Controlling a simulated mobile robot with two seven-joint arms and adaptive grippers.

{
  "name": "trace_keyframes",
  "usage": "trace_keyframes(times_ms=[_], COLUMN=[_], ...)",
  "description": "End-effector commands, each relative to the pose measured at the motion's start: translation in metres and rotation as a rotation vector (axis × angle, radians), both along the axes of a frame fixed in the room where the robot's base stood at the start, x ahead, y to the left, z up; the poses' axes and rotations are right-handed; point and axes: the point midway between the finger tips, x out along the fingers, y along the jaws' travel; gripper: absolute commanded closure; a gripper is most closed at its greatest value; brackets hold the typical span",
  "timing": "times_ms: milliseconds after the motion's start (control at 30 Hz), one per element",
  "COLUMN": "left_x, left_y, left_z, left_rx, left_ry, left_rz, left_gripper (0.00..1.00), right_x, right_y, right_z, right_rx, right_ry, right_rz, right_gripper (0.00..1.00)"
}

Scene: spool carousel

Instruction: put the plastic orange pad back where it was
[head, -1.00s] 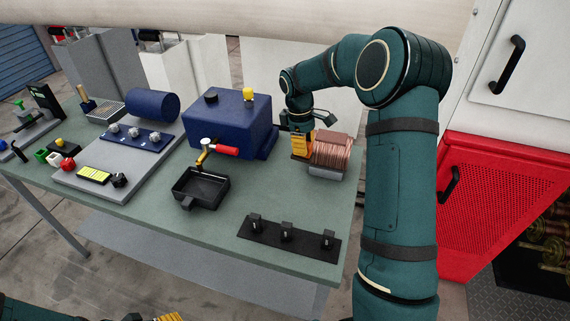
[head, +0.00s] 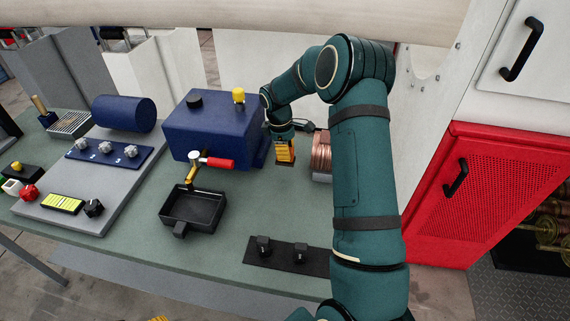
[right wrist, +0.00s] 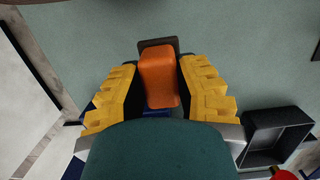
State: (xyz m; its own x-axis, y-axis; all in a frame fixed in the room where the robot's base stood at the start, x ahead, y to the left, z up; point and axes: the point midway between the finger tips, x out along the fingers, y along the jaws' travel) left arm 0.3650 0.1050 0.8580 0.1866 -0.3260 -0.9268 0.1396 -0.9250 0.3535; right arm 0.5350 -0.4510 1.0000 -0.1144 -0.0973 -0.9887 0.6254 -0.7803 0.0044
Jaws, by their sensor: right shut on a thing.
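My right gripper (head: 285,150) is above the green bench, between the blue box and the copper coil. In the right wrist view its yellow fingers (right wrist: 159,95) are closed on the orange pad (right wrist: 158,75), one on each side. A dark plate (right wrist: 158,43) shows at the pad's far end. In the head view the pad is hidden or too small to make out among the fingers. Only a yellow scrap of my left gripper (head: 160,318) shows at the bottom edge; its jaws cannot be judged.
The copper coil (head: 321,155) is partly covered by my right arm. The blue box (head: 208,133) with a red-handled valve stands left of the gripper. A black tray (head: 193,207) and a black strip with posts (head: 283,262) lie nearer. The bench between them is clear.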

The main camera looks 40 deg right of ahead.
Motion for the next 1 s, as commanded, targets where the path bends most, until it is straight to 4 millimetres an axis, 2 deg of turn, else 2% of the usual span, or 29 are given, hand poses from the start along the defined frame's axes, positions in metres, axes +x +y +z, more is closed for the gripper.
trace_keyframes(times_ms=[267, 467, 867, 900, 933, 1000], left_x=[0.0, 0.0, 0.0, 0.0, 0.0, 0.0], left_y=[0.0, 0.0, -0.001, 0.0, -0.001, -0.001], left_z=[-0.001, -0.002, -0.005, -0.005, -0.004, -0.004], left_rx=[0.0, 0.0, 0.0, 0.0, 0.0, 0.0], left_ry=[0.0, 0.0, 0.0, 0.001, 0.0, 0.0], left_rz=[-0.001, -0.001, -0.001, -0.001, -0.001, -0.001], left_gripper=[0.41, 0.41, 0.41, 0.41, 0.41, 0.41], right_x=[0.0, 0.0, 0.0, 0.0, 0.0, 0.0], right_y=[0.0, 0.0, 0.0, 0.0, 0.0, 0.0], right_z=[-0.023, -0.048, -0.054, -0.053, -0.052, -0.052], right_rx=[0.001, 0.0, 0.0, 0.0, 0.0, 0.0], right_ry=[0.001, 0.001, -0.001, -0.001, -0.001, -0.001], right_rz=[0.0, 0.0, 0.0, 0.0, 0.0, 0.0], right_gripper=[1.0, 1.0, 1.0, 0.53, 0.45, 0.45])
